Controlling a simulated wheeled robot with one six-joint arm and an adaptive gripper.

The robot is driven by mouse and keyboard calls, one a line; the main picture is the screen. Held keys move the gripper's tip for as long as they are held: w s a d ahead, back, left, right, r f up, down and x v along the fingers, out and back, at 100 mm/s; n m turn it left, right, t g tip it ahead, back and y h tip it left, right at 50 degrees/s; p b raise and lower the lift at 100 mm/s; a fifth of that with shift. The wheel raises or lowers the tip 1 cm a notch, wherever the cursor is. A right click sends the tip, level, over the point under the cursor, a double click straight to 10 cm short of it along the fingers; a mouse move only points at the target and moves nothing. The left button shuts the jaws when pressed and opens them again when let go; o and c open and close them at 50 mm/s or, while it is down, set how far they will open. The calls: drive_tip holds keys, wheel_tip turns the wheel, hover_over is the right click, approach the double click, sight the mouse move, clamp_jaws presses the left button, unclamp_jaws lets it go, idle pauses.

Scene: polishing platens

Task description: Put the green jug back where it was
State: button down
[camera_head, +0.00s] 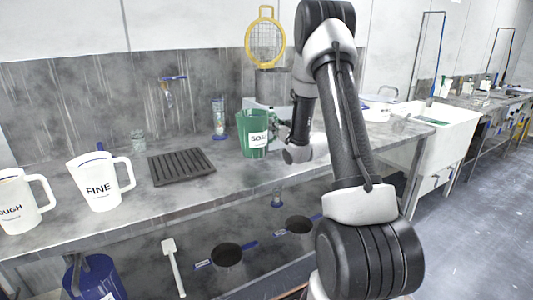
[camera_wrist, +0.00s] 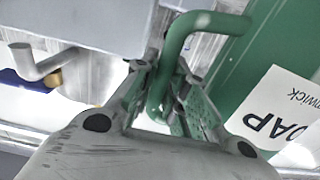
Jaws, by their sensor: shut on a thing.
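The green jug (camera_head: 252,141) with a white SOAP label is at the back middle of the grey bench in the head view. It looks upright; I cannot tell whether its base touches the bench. In the wrist view the jug (camera_wrist: 225,75) fills the right side, its label partly cut off. My gripper (camera_wrist: 168,100) is shut on the jug's green handle, which passes between the fingers. In the head view my gripper (camera_head: 281,132) is at the jug's right side, partly hidden by my arm.
A dark ribbed mat (camera_head: 181,166) lies left of the jug. White jugs marked FINE (camera_head: 100,187) and, partly cut off, OUGH (camera_head: 18,205) stand further left. A yellow sieve (camera_head: 266,42) hangs on the wall. A white sink (camera_head: 447,125) is at right.

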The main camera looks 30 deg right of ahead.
wheel_tip(320, 180, down, 7)
drive_tip(key=shift+d+r, duration=0.1)
drive_tip(key=shift+r, duration=0.1)
drive_tip(key=shift+f, duration=0.1)
drive_tip(key=c, duration=1.4)
unclamp_jaws()
drive_tip(key=shift+c, duration=0.2)
